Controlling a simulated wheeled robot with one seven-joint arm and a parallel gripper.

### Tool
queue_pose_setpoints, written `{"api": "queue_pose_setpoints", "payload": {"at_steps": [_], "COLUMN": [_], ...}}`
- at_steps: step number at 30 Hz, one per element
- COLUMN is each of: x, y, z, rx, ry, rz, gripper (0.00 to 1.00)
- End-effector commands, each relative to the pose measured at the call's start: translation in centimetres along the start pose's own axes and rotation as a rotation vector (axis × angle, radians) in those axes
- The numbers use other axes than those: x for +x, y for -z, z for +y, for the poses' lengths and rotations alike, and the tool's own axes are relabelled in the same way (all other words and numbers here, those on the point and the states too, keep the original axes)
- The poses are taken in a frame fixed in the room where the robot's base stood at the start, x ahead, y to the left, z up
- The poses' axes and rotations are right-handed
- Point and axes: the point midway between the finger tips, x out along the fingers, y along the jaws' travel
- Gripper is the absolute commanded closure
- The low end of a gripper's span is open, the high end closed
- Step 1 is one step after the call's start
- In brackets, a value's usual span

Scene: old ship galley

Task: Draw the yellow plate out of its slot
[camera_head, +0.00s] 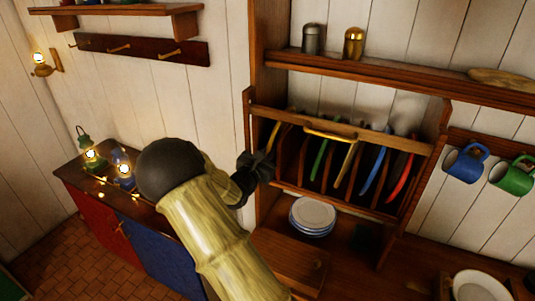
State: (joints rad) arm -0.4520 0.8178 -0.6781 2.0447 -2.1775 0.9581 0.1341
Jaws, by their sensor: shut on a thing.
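The plate rack (385,134) is a wooden frame with upright slots on the dresser. The yellow plate (273,135) shows as a thin orange-yellow edge at the rack's left end, just above my gripper. My dark gripper (263,165) is at the left end of the rack, shut on the yellow plate, though its fingers hide the grip and the plate's lower part.
A stack of pale plates (313,212) sits below the rack. The shelf (410,78) above holds a grey canister (312,39) and a brass one (354,44). Blue (465,162) and green (513,176) mugs hang at right. Lit lamps (123,170) stand on the left cabinet.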

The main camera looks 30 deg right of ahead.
Motion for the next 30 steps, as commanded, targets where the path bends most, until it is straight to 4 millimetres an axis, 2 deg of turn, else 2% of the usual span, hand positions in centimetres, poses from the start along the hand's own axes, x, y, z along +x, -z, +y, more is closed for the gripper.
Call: {"api": "queue_pose_setpoints", "payload": {"at_steps": [30], "x": [-2.2], "y": [-0.2], "z": [0.0], "rx": [0.001], "ry": [0.000], "rz": [-0.003], "gripper": [1.00]}}
